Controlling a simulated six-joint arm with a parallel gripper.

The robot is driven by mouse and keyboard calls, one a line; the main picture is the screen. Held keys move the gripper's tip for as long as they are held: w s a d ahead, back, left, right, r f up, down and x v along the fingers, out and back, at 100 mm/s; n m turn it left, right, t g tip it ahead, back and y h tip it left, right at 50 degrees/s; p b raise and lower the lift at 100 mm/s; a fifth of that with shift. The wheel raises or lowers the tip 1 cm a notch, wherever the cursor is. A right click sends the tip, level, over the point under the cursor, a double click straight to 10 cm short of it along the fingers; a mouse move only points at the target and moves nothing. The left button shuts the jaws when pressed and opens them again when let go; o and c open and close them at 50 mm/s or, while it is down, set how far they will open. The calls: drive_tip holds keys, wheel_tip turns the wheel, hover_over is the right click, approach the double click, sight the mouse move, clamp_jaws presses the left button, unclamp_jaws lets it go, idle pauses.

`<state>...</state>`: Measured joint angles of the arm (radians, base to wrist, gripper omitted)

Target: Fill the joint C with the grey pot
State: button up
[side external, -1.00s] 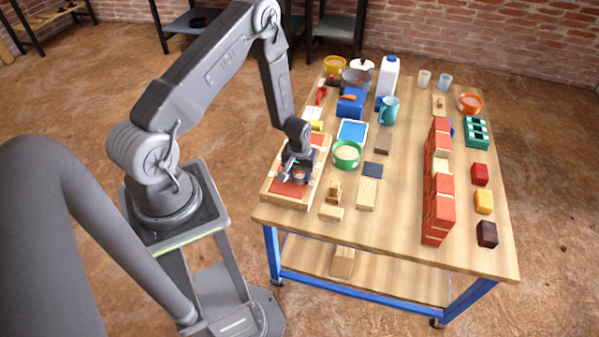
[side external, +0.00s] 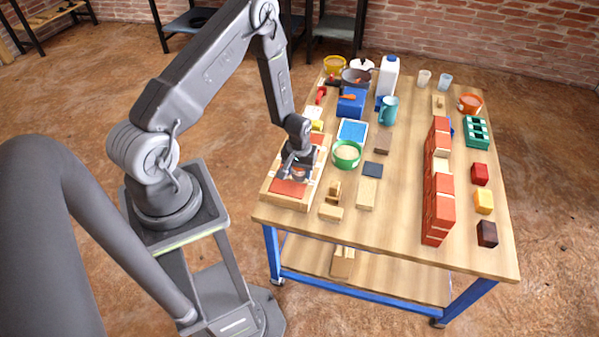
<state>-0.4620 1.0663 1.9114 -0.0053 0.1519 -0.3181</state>
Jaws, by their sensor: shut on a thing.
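My gripper (side external: 297,174) is low over the left end of the table, shut on a small pot (side external: 298,175). The pot looks greyish with an orange-red patch, and the fingers cover much of it. Below it lies a wooden tray (side external: 266,193) holding flat red bricks (side external: 289,188) with pale gaps between them. Which gap is joint C cannot be read at this size, and my wrist hides part of the tray. Whether the pot is tilted or anything flows from it cannot be told.
A green bowl (side external: 346,155) with pale contents stands close right of my gripper. Wooden blocks (side external: 331,211) lie in front of it. A red brick wall (side external: 439,205) stands farther right. A blue box (side external: 351,102), jug (side external: 388,112) and white bottle (side external: 388,76) stand behind.

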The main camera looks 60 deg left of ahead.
drive_tip(key=shift+r, duration=2.95)
